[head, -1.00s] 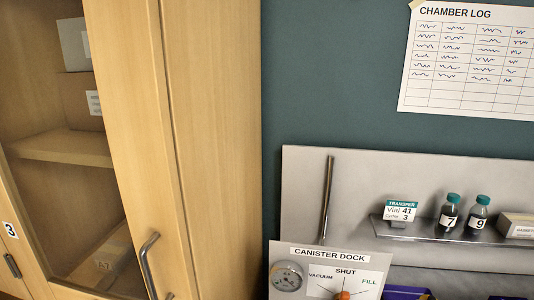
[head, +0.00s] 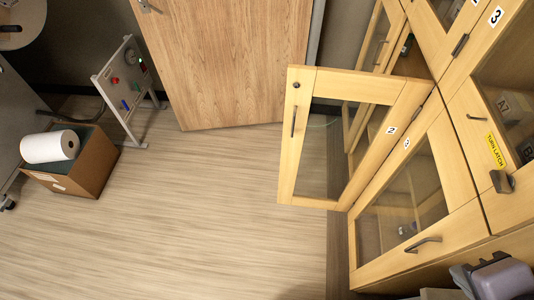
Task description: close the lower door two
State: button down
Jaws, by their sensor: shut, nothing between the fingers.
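Lower door two (head: 290,165) is a light wooden frame with a glass pane. It stands wide open in the head view, swung out from the cabinet row over the floor. A dark bar handle (head: 293,121) is on its free left stile, and a label "2" (head: 391,130) is near its hinge side. The shelves behind it show only partly. A grey part at the bottom right corner seems to be my arm. My fingertips do not show, and nothing of mine is seen touching the door.
A neighbouring glazed door (head: 437,215), shut, stands right of door two. A yellow "turn latch" label (head: 495,150) is farther right. The wooden room door (head: 225,60) is behind. A cardboard box (head: 92,165) with a paper roll (head: 50,146) is at left. The middle floor is clear.

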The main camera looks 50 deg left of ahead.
aim_at(406, 96)
jog(key=u, duration=1.3)
jog(key=i+j, duration=0.1)
jog(key=j, duration=0.3)
jog(key=i+j, duration=0.1)
jog(key=j, duration=0.3)
jog(key=i+j, duration=0.15)
jog(key=j, duration=0.25)
jog(key=i+j, duration=0.1)
jog(key=j, duration=0.3)
